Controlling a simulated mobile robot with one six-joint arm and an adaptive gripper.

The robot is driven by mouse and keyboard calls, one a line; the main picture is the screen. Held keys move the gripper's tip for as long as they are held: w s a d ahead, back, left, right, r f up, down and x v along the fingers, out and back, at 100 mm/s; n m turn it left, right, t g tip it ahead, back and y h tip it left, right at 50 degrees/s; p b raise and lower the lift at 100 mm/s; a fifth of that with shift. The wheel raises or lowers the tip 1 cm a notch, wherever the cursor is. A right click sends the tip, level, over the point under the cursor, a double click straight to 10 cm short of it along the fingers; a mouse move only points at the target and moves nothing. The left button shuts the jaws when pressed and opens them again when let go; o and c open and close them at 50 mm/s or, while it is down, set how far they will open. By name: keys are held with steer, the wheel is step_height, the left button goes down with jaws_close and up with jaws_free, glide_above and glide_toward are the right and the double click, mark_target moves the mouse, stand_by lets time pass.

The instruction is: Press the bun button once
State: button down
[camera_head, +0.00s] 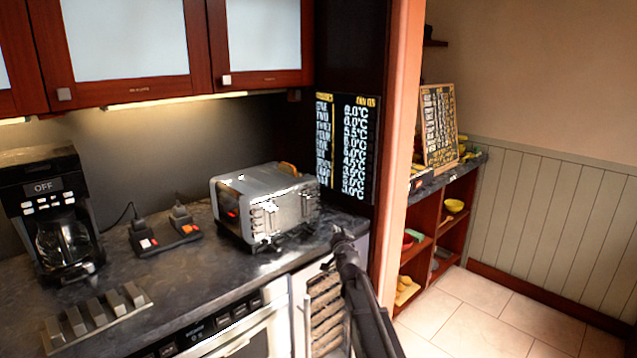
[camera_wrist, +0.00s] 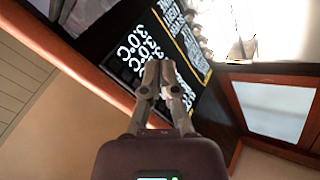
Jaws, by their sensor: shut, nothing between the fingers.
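A silver toaster (camera_head: 266,208) stands on the dark counter, with something brown showing at its top. Its front faces right and toward me and carries small controls (camera_head: 268,222); which of them is the bun button is too small to tell. My gripper (camera_head: 341,236) is shut and empty, in front of the toaster and to its right, apart from it in the picture. In the wrist view the shut fingertips (camera_wrist: 158,66) lie in front of the menu board. A bright, washed-out metallic shape (camera_wrist: 226,28) shows at the top of that view, perhaps the toaster.
A coffee maker (camera_head: 55,215) stands at the left. A power strip with plugs (camera_head: 165,236) lies between it and the toaster. A black menu board (camera_head: 345,148) is behind the toaster. An orange-edged wall (camera_head: 402,130) and shelves (camera_head: 430,225) are to the right. Cabinets (camera_head: 140,40) hang above.

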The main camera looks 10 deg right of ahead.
mark_target(319, 195)
steer(key=w+d+r+m+t+h+p, duration=0.1)
steer(key=w+d+r+m+h+p, duration=0.1)
steer(key=r, duration=0.4)
steer(key=shift+w+d+r+m+t+h, duration=0.2)
steer(key=shift+d+r+m+t+h, duration=0.15)
steer(key=shift+d+m+h, duration=0.2)
steer(key=shift+w, duration=0.1)
steer(key=w+a, duration=0.5)
steer(key=w, duration=0.2)
steer(key=shift+w+a, duration=0.15)
stand_by(1.6)
steer(key=shift+w+a, duration=0.15)
steer(key=shift+w, duration=0.05)
